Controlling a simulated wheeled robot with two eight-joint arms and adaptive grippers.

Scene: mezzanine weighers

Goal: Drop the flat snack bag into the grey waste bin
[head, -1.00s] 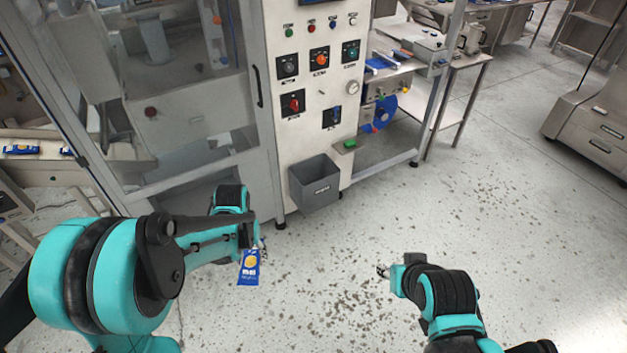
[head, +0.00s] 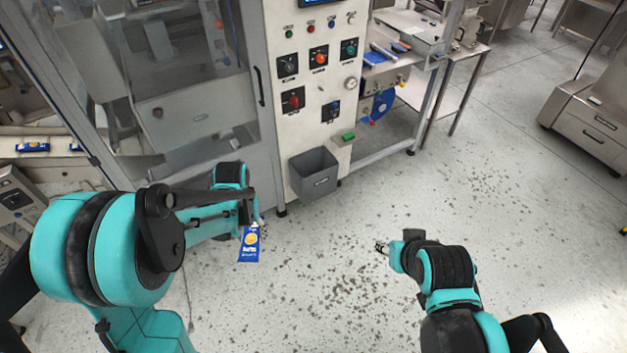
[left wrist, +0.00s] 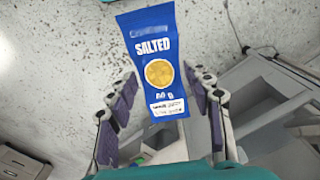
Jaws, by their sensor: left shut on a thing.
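The flat snack bag (head: 249,246) is blue with a yellow disc and hangs from my left gripper (head: 256,223). In the left wrist view the bag (left wrist: 157,70) reads "SALTED" and lies between the two fingers of the left gripper (left wrist: 164,105), which is shut on it. The grey waste bin (head: 316,183) is an open-topped box at the front foot of the control panel. The bag is in the air, left of and lower in the picture than the bin, apart from it. My right gripper (head: 381,247) is over the floor at right; its jaws are too small to read.
The control panel (head: 318,75) with knobs and buttons rises behind the bin. A glass-doored cabinet (head: 205,110) stands to its left, and a metal shelf frame (head: 427,95) to its right. Other blue packs (head: 33,147) lie far left. The speckled floor in front is clear.

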